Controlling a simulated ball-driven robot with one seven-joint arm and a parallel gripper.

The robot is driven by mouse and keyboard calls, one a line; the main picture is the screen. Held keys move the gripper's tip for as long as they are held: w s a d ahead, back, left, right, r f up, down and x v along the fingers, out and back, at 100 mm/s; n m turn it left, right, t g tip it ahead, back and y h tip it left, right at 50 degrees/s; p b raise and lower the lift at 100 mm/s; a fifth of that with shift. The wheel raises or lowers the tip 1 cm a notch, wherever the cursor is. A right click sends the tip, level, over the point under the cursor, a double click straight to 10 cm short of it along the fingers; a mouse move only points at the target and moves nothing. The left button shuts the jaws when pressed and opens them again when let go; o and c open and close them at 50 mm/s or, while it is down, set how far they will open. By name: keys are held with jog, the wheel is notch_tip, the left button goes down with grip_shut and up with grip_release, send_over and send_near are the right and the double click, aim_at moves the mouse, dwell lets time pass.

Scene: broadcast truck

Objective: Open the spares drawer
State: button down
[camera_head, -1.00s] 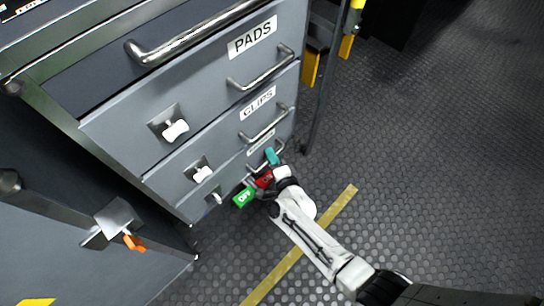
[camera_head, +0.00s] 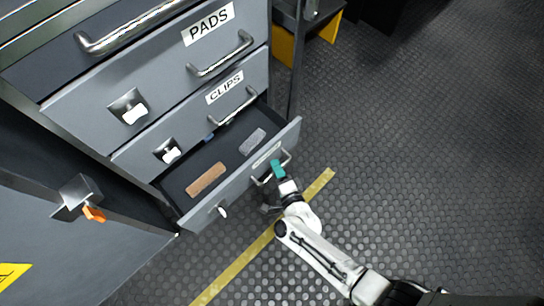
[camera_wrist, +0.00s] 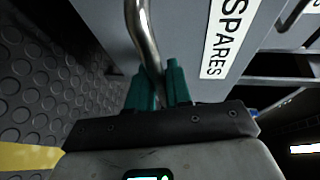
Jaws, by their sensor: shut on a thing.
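The spares drawer (camera_head: 236,183) is the lowest drawer of the grey cabinet and stands pulled out in the head view. Inside it lie a brown block (camera_head: 206,179), a grey piece (camera_head: 252,141) and a small blue item. Its front carries a metal bar handle and a SPARES label (camera_wrist: 230,38), readable in the wrist view. My gripper (camera_head: 277,168) has teal fingertips and is at the handle. In the wrist view the fingers (camera_wrist: 159,85) are closed around the handle bar (camera_wrist: 143,35).
Drawers labelled PADS (camera_head: 208,24) and CLIPS (camera_head: 224,88) are shut above, each with a bar handle and white latch. An orange-tipped latch (camera_head: 93,213) is on the panel at left. The textured floor (camera_head: 420,150) to the right is clear, with a yellow line (camera_head: 240,262).

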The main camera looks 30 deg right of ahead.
jog(key=s+d, duration=0.2)
jog(key=s, duration=0.5)
jog(key=s+d, duration=0.3)
jog(key=s, duration=0.5)
jog(key=shift+b, duration=0.3)
jog(key=shift+s, duration=0.1)
jog(key=c, duration=1.1)
grip_release()
